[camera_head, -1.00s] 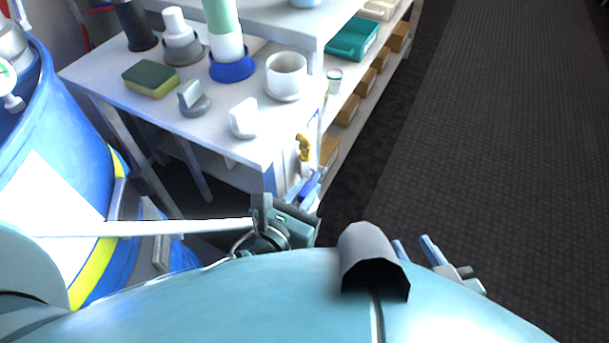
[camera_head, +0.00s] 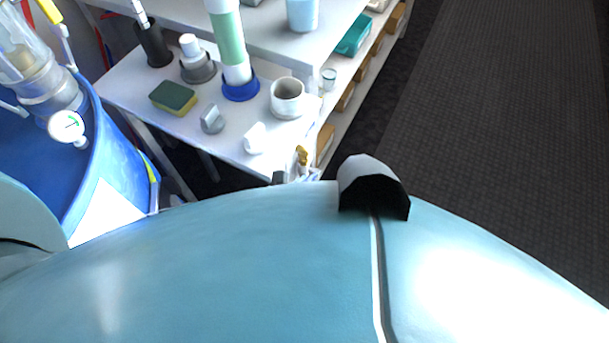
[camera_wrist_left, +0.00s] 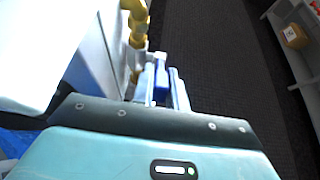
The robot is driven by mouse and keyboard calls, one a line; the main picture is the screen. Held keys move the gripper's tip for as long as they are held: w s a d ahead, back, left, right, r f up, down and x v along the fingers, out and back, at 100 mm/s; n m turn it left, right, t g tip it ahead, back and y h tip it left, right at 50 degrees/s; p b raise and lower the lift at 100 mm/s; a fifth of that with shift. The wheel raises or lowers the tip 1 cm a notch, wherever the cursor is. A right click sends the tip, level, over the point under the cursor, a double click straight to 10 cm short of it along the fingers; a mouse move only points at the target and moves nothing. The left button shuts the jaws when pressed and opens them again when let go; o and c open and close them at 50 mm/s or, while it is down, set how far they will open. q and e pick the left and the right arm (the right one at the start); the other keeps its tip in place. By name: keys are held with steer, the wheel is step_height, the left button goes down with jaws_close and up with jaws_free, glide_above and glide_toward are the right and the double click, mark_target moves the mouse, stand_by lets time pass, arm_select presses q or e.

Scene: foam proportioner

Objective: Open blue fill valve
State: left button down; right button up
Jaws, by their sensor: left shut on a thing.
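The blue fill valve's handle (camera_wrist_left: 161,80) shows in the left wrist view between the fingers of my left gripper (camera_wrist_left: 164,92), which is shut on it. The yellow-brass pipe fitting (camera_wrist_left: 138,22) stands just beyond the handle, by the side of the white bench. In the head view the brass fitting (camera_head: 302,156) shows at the bench's front right corner. There my left gripper (camera_head: 296,178) is mostly hidden behind my teal body, with only a small grey part showing. How far the handle is turned cannot be told. My right gripper is not in view.
The white bench (camera_head: 130,95) carries a sponge (camera_head: 174,97), a white cup (camera_head: 288,97) and a green-and-white cylinder (camera_head: 229,45). A blue drum (camera_head: 115,160) with a gauge (camera_head: 67,126) stands at left. Dark floor (camera_head: 500,110) at right is clear.

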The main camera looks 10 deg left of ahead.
arm_select(q)
steer(key=shift+d+r, duration=0.1)
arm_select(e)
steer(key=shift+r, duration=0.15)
arm_select(q)
steer(key=c, duration=1.4)
jaws_free()
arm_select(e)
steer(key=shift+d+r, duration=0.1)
